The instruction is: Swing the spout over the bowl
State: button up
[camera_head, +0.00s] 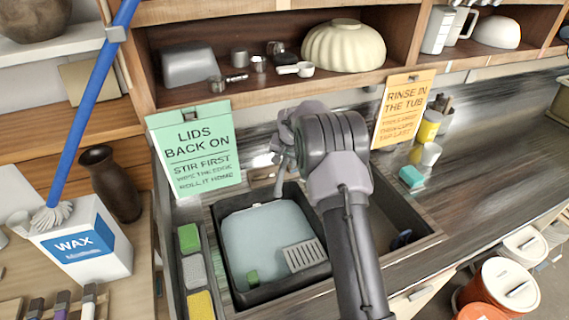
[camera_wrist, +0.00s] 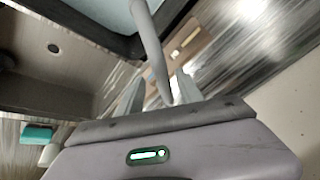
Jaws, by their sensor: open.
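The grey spout (camera_head: 280,160) stands at the back of the sink, partly hidden behind my arm in the head view. In the wrist view the spout (camera_wrist: 151,52) runs down from the top edge to between my open fingers. My gripper (camera_wrist: 158,90) is around or very close to it; I cannot tell whether either finger touches. A bare sink bowl (camera_wrist: 32,68) with a round drain shows in the wrist view; the same bowl (camera_head: 405,225) is partly behind my arm in the head view. To its left, a black tub (camera_head: 226,285) holds pale water.
A green sign (camera_head: 196,145) and an orange sign (camera_head: 403,105) stand behind the sink. Green, grey and yellow sponges (camera_head: 195,272) line the tub's left. A teal block (camera_head: 411,176) and cups (camera_head: 430,153) stand right. A wooden shelf (camera_head: 225,93) overhangs the back.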

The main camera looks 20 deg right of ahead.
jog(key=shift+x, duration=1.15)
jog(key=shift+a, duration=0.1)
jog(key=shift+r, duration=0.1)
jog(key=shift+w, duration=0.1)
grip_shut()
